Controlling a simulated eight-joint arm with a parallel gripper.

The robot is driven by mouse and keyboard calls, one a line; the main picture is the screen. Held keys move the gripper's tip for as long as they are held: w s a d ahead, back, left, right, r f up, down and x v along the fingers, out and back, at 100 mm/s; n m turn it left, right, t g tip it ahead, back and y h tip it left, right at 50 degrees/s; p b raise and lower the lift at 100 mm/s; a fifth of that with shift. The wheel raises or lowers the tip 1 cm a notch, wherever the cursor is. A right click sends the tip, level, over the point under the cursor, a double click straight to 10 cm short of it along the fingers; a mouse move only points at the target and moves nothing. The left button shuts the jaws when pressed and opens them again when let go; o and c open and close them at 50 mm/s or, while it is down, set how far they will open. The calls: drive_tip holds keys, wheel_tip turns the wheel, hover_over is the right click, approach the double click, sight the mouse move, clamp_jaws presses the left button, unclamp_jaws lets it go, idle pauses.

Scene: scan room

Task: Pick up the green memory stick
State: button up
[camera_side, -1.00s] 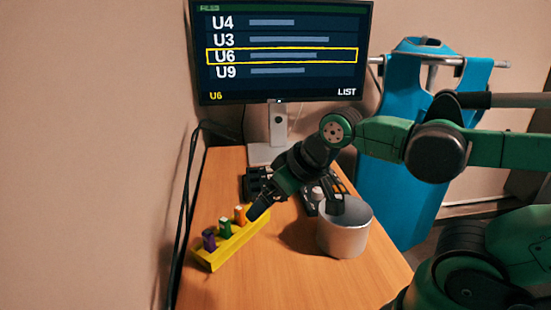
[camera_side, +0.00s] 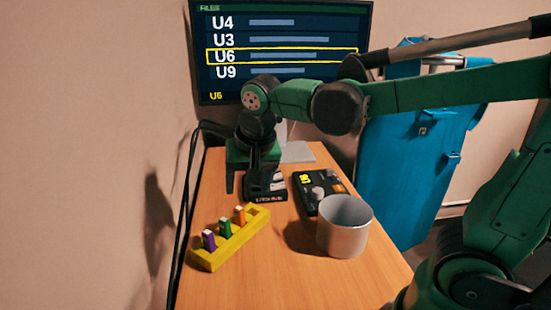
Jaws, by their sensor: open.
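The green memory stick (camera_side: 225,228) stands upright in a yellow rack (camera_side: 246,231) on the wooden desk. It is the middle one, between a purple stick (camera_side: 209,240) at the left and an orange stick (camera_side: 239,215) at the right. My gripper (camera_side: 241,190) is open, with its fingers pointing down. It is behind the rack in the picture, clear of the sticks. It partly covers a black device (camera_side: 268,194) on the desk. I see nothing held in it.
A grey metal cup (camera_side: 344,229) stands right of the rack. A black box (camera_side: 318,192) with a knob and small yellow display is behind it. A monitor (camera_side: 225,51) stands at the back, with U6 outlined. The front desk is clear.

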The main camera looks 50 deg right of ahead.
sight(223, 220)
drive_tip(key=w+f+m+g+h, duration=0.1)
drive_tip(key=w+f+m, duration=0.1)
drive_tip(key=m, duration=0.1)
drive_tip(key=w+a+f+m+g+h, duration=0.1)
drive_tip(key=w+f+m, duration=0.1)
drive_tip(key=f+m, duration=0.1)
drive_tip(key=w+f+m+g+h, duration=0.1)
drive_tip(key=w+f+m, duration=0.2)
drive_tip(key=shift+w+a+m, duration=0.1)
drive_tip(key=shift+a+m, duration=0.15)
drive_tip(key=shift+m, duration=0.15)
drive_tip(key=x, duration=0.4)
drive_tip(key=shift+a+f, duration=0.2)
drive_tip(key=shift+f, duration=0.15)
clamp_jaws()
